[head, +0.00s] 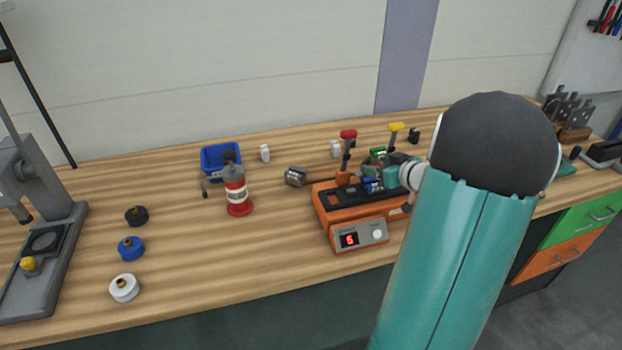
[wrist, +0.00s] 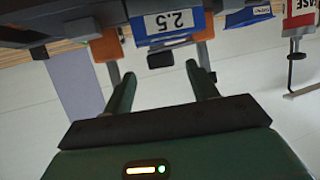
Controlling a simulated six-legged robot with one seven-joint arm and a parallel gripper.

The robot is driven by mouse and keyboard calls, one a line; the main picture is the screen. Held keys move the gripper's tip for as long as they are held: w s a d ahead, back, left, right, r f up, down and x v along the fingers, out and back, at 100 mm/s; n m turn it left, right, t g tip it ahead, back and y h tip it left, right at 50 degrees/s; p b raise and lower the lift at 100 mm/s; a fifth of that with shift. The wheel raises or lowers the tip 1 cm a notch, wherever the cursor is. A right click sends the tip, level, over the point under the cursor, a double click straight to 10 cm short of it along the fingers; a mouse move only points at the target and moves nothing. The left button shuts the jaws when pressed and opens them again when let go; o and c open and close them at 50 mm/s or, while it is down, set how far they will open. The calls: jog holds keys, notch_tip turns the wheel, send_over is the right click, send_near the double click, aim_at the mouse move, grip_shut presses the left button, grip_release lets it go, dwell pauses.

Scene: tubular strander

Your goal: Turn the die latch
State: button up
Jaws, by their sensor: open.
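The orange machine (head: 335,228) stands on the bench, with a lit red digit and a white knob on its front. A red-tipped lever (head: 348,134) and a yellow-tipped lever (head: 395,128) rise behind it. I cannot tell for certain which part is the die latch. My gripper (wrist: 161,73) is open in the wrist view. Contact is not clear. In the head view my gripper is over the machine's right part, partly hidden by my arm.
Black, blue (head: 131,248) and white spools lie further left, near a grey press (head: 60,235). The bench front between the spools and machine is clear.

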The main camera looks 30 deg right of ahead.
aim_at(368, 163)
jog(key=x, duration=0.3)
jog(key=shift+a, duration=0.1)
jog(key=d+r+v, duration=0.1)
jog(key=v, duration=1.3)
jog(key=w+a+r+m+g+h, duration=0.1)
jog(key=w+a+r+m+h, duration=0.1)
jog(key=w+a+r+h, duration=0.55)
jog(key=s+a+g+y, duration=0.2)
jog(key=a, duration=0.7)
jog(key=s+a+g+y, duration=0.1)
jog(key=s+a+g, duration=0.1)
jog(key=a, duration=0.8)
jog(key=shift+a+f+y, duration=0.2)
jog(key=shift+y, duration=0.15)
jog(key=shift+s, duration=0.1)
